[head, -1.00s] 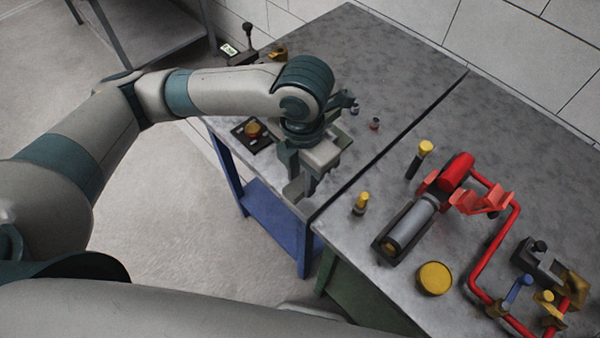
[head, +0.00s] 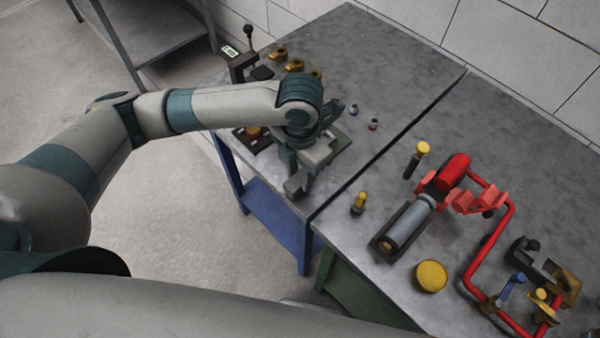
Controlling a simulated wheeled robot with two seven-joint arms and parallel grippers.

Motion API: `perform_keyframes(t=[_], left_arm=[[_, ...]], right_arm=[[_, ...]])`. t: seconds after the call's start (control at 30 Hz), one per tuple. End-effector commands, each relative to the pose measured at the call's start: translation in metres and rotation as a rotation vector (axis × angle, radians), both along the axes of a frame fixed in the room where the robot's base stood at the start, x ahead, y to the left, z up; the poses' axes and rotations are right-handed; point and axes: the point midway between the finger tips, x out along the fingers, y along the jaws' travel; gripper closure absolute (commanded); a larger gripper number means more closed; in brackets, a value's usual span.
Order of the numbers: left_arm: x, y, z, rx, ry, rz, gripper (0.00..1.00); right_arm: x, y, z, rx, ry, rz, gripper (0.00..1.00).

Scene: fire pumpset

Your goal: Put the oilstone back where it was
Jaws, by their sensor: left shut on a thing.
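My left gripper (head: 308,174) hangs low over the front right part of the left table, near the seam between the two tables. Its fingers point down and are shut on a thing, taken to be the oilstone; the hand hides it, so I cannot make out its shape. A flat grey-green piece (head: 343,141) shows just behind the hand, partly covered; I cannot tell what it is. Whether the held thing touches the table cannot be seen. My right gripper is not in view.
A black tray with an orange-brown round part (head: 253,132) lies left of the hand. Brass parts (head: 294,65) stand behind my arm. Two small fittings (head: 373,124) sit right of the hand. The right table holds a red pump assembly (head: 453,172) and a yellow disc (head: 431,276).

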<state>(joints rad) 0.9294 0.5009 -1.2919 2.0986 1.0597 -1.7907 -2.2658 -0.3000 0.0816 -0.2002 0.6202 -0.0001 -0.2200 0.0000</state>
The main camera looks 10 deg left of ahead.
Motion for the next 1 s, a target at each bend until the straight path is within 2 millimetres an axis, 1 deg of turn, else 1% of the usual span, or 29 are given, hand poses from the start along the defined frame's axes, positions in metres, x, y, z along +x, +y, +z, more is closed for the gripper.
perform_keyframes(t=[0.03, 0.13, 0.5, 0.53, 0.6, 0.87, 1.0], left_arm=[[-0.0007, 0.0001, -0.0032, 0.000, 0.002, 0.000, 0.97], [-0.0002, 0.0001, -0.0091, 0.000, 0.000, 0.001, 0.97], [-0.0001, 0.0002, -0.0127, 0.000, 0.000, 0.000, 0.97], [-0.0002, 0.0001, -0.0126, 0.000, 0.000, 0.000, 0.67], [-0.0002, 0.0001, -0.0123, 0.000, 0.000, 0.000, 0.53], [-0.0001, 0.0001, -0.0120, 0.000, 0.000, 0.000, 0.53], [0.0000, -0.0001, -0.0087, -0.001, -0.001, 0.000, 0.53]], right_arm=[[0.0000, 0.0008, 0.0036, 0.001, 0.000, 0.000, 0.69], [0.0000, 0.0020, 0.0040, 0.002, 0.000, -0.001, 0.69], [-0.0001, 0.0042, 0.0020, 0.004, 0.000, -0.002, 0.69], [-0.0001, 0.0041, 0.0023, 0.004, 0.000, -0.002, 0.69], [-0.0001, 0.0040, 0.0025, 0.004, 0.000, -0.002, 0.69], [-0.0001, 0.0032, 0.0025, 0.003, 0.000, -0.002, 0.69], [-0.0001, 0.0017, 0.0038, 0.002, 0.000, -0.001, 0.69]])
